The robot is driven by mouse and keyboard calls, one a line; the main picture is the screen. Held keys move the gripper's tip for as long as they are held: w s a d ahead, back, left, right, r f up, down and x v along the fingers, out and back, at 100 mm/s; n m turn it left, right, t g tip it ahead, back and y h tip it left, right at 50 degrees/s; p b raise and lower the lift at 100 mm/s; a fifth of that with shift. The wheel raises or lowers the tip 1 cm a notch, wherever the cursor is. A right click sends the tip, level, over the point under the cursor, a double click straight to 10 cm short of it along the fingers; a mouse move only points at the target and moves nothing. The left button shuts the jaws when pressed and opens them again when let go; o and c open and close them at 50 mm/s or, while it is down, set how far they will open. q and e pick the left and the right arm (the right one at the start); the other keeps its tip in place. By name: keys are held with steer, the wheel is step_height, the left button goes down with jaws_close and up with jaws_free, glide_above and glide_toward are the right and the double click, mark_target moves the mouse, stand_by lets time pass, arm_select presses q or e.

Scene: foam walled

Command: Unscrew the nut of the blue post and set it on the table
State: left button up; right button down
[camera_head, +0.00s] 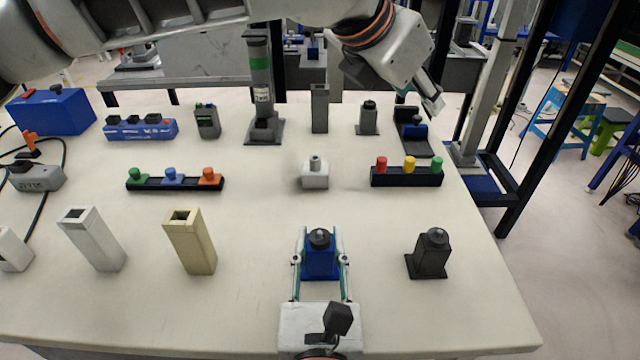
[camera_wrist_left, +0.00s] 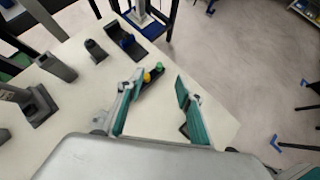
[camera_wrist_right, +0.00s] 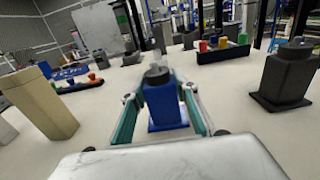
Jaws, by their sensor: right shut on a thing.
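The blue post (camera_head: 320,265) stands upright near the front of the table, with a dark grey nut (camera_head: 319,237) on its top. My right gripper (camera_head: 320,232) reaches in from the front, one finger on each side of the post, and is shut on the post's upper body below the nut. The right wrist view shows the blue post (camera_wrist_right: 166,106) between the fingers and the nut (camera_wrist_right: 157,76) above. My left gripper (camera_head: 434,102) is high over the table's right end, away from the post. Its fingers are spread and empty in the left wrist view (camera_wrist_left: 158,82).
A black post (camera_head: 432,255) with a similar top stands right of the blue one. Beige (camera_head: 190,245) and white (camera_head: 95,243) hollow posts stand left. A grey block (camera_head: 315,175) and a button strip (camera_head: 406,177) lie behind. Bare tabletop lies between them.

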arm_select(q)
steer(key=s+a+f+m+g+y, duration=0.2)
steer(key=s+a+f+g+y, duration=0.1)
steer(key=s+a+f, duration=0.25)
steer(key=m+g+y, duration=0.3)
steer(key=m+y, duration=0.1)
steer(key=m, duration=0.1)
glide_above(320, 232)
step_height(320, 232, down, 2)
steer(key=shift+w+d+f, duration=0.1)
steer(key=shift+f, duration=3.95)
jaws_close()
steer(key=shift+n, duration=1.8)
